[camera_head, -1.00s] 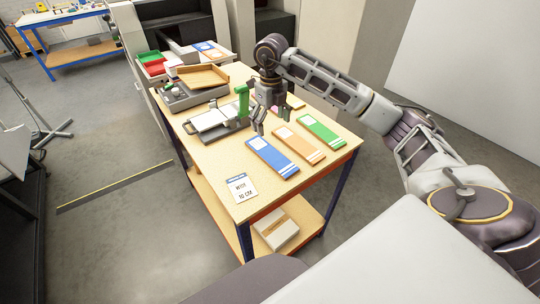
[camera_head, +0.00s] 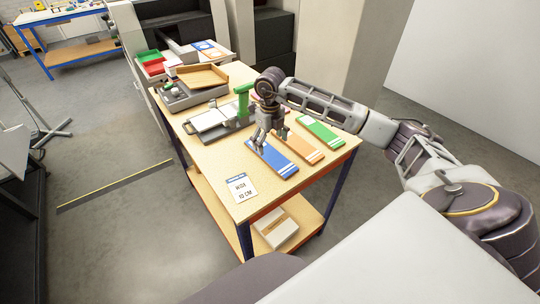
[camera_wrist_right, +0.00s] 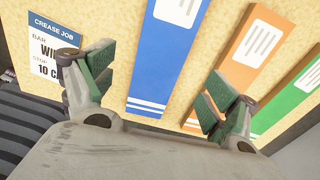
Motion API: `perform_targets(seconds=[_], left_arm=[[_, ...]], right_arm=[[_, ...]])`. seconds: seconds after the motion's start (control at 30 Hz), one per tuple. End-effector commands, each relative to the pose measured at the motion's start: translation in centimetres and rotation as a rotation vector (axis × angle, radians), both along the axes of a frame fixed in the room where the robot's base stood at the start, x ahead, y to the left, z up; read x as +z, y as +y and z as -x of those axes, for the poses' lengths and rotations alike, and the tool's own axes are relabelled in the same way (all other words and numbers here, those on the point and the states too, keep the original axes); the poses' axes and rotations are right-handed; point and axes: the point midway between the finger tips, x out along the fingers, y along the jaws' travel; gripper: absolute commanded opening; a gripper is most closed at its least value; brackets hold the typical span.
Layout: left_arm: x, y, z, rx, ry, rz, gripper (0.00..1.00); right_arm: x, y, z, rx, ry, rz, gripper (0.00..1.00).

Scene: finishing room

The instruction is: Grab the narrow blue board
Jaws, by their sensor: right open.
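The blue board (camera_head: 280,163) lies flat near the front of the wooden table, a narrow strip with a white label and white end stripes. It shows in the right wrist view (camera_wrist_right: 162,65) too, between the two spread fingers. My right gripper (camera_head: 270,141) is open and empty, over the labelled end of the blue board in the head view. In the right wrist view the gripper (camera_wrist_right: 160,85) has its left finger beside a printed card and its right finger over the orange board. My left gripper is out of view.
An orange board (camera_head: 304,149) and a green board (camera_head: 322,132) lie beside the blue one. A crease job card (camera_head: 241,187) lies at the front left. A device with a green handle (camera_head: 243,98) stands behind. More boards (camera_head: 208,48) lie at the back.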

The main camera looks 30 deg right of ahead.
Motion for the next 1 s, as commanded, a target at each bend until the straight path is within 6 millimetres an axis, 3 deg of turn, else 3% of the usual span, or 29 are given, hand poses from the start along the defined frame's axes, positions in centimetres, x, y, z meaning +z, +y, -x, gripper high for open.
perform_targets(seconds=[0.47,1.0], left_arm=[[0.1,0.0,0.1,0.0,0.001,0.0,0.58],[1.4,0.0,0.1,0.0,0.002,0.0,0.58]], right_arm=[[-0.4,0.0,0.0,0.0,0.001,0.0,0.88],[-5.2,0.0,-0.2,0.0,0.001,0.0,0.88]])
